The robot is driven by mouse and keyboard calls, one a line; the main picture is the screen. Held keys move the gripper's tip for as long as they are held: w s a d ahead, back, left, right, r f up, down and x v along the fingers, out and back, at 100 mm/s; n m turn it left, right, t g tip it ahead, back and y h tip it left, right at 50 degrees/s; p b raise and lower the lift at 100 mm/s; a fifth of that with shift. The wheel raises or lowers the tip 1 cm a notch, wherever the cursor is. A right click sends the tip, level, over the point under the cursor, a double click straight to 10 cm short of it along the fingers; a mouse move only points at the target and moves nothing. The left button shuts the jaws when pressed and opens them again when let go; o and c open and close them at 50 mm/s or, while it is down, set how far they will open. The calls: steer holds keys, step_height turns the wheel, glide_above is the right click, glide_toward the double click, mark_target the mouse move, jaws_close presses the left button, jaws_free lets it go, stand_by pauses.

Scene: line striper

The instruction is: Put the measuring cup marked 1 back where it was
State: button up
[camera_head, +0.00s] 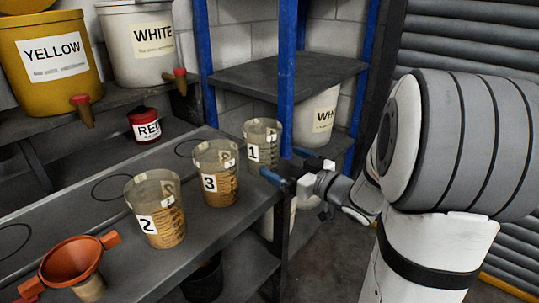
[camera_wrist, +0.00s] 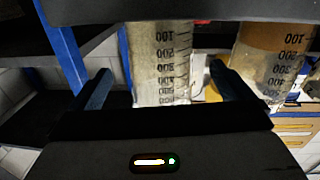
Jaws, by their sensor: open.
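The measuring cup marked 1 (camera_head: 263,138) stands upright near the far right end of the grey bench in the head view. It is clear, with pale contents. My gripper (camera_head: 289,165) is at the bench's right edge, beside the cup, with its blue fingers apart. In the wrist view, the cup (camera_wrist: 160,65) shows between the two open fingers (camera_wrist: 160,85), with its scale upside down. I cannot tell whether either finger touches it. The cup marked 3 (camera_head: 216,180) and the cup marked 2 (camera_head: 158,215) stand nearer, holding amber liquid.
Dark circle outlines mark the bench (camera_head: 75,212), one left of cup 2 and one left of cup 1.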

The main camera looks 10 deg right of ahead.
steer(key=shift+v, duration=2.1)
steer(key=d+r+m+g+h+p, duration=0.35)
steer(key=r+m+h+p, duration=0.2)
steer(key=h+p, duration=0.4)
steer(key=s+a+g+p, duration=0.2)
steer(key=s+a+g, duration=0.2)
steer(key=s, duration=0.5)
steer(key=s+a+r+m+g+p, duration=0.1)
steer(key=s+a+g+p, duration=0.1)
steer(key=s+a+g, duration=0.3)
steer(key=s+a, duration=0.1)
steer(key=s, duration=0.3)
steer(key=shift+a+r, duration=0.1)
steer(key=shift+r, duration=0.05)
